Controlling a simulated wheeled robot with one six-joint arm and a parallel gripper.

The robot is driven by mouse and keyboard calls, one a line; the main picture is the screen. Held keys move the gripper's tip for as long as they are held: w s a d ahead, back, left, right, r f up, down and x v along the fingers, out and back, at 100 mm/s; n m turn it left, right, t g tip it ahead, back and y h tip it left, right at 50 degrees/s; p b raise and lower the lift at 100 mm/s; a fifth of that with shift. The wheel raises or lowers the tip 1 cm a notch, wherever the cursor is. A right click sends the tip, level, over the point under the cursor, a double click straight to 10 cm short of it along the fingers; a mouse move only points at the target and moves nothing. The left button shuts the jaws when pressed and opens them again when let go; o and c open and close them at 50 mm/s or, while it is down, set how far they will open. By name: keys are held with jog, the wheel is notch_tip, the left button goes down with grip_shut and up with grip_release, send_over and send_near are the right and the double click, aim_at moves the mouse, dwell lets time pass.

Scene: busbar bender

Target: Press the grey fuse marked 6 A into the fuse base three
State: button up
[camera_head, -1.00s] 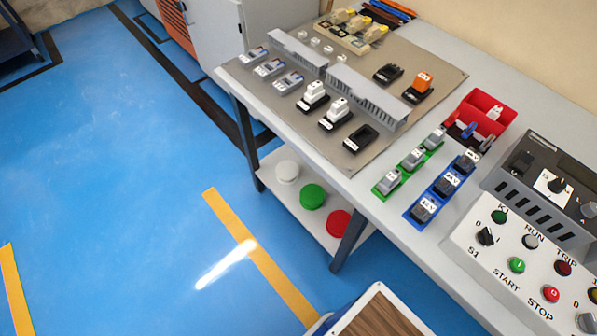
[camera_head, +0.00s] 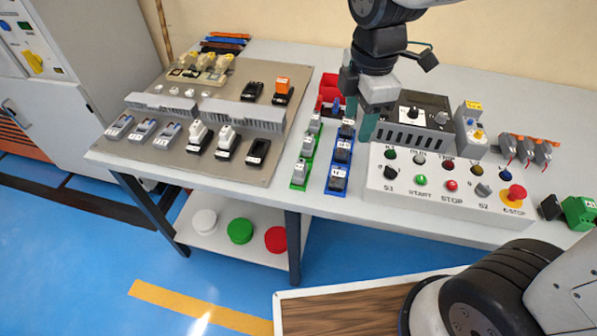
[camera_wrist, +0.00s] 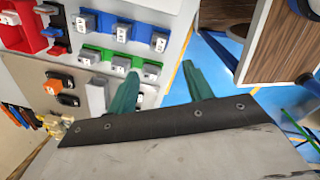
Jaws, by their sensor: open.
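Grey fuses stand on a green strip (camera_head: 308,160), and the nearest grey fuse (camera_head: 300,171) is at its front end. Their markings are too small to read, so I cannot tell which is 6 A. On the grey panel, two black bases hold white fuses (camera_head: 198,132). The third black base (camera_head: 257,151), at the right of that row, looks empty; its label is unreadable. My gripper (camera_head: 360,118) is open and empty, above the table by the far end of the blue strip (camera_head: 337,190). The wrist view shows its green fingers (camera_wrist: 160,72) apart, with the green strip (camera_wrist: 135,68) beyond them.
A red bin (camera_head: 330,88) stands behind the strips. A control box (camera_head: 450,188) with buttons is on the right. Grey slotted ducts (camera_head: 228,116) cross the panel behind the base row. An orange fuse (camera_head: 282,84) sits in a base farther back. Bare table shows at the back right.

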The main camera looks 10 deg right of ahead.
aim_at(300, 164)
jog(key=w+a+f+n, duration=0.1)
jog(key=a+f+n, duration=0.2)
jog(key=n, duration=0.1)
jog(key=w+a+f+n, duration=0.2)
jog(key=a+f+n, duration=0.1)
jog(key=a+n, duration=0.1)
jog(key=w+a+f+n, duration=0.1)
jog(key=a+f+n, duration=0.2)
jog(key=shift+w+a+f+n+g, duration=0.2)
jog(key=shift+w+f+n+g, duration=0.1)
jog(key=shift+n, duration=0.4)
jog(key=f, duration=0.8)
jog(key=shift+s+d+f, duration=0.1)
jog(key=shift+s+d, duration=0.05)
jog(key=shift+d, duration=0.05)
jog(key=c, duration=1.1)
